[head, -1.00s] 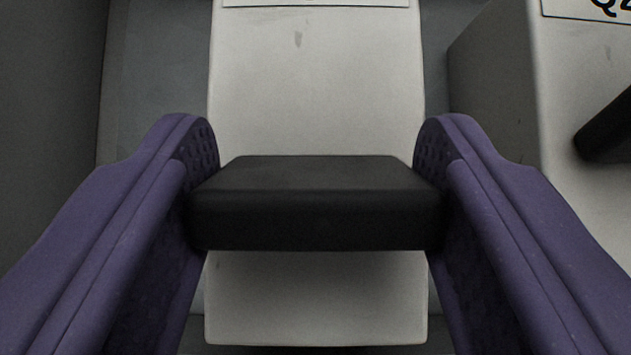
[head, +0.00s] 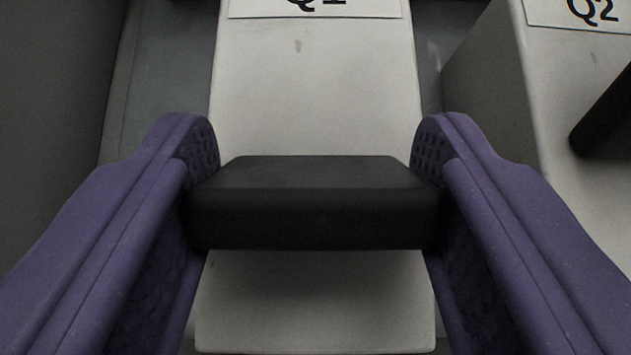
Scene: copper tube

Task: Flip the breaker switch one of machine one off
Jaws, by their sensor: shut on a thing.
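A black breaker lever (head: 316,205) juts out from the front of a pale grey breaker block (head: 318,95). A label (head: 315,6) at the top of the block is cut by the picture's edge and appears to read Q1. My gripper (head: 316,190), with its two purple fingers, is shut on the lever, one finger pad at each end of it. The lever hides the middle of the block behind it. The lower part of the block shows below the lever.
A second pale block labelled Q2 (head: 592,12) stands close on the right, with its own black lever (head: 607,115) near my right finger. A dark grey gap separates the blocks. A dark wall (head: 55,100) is on the left.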

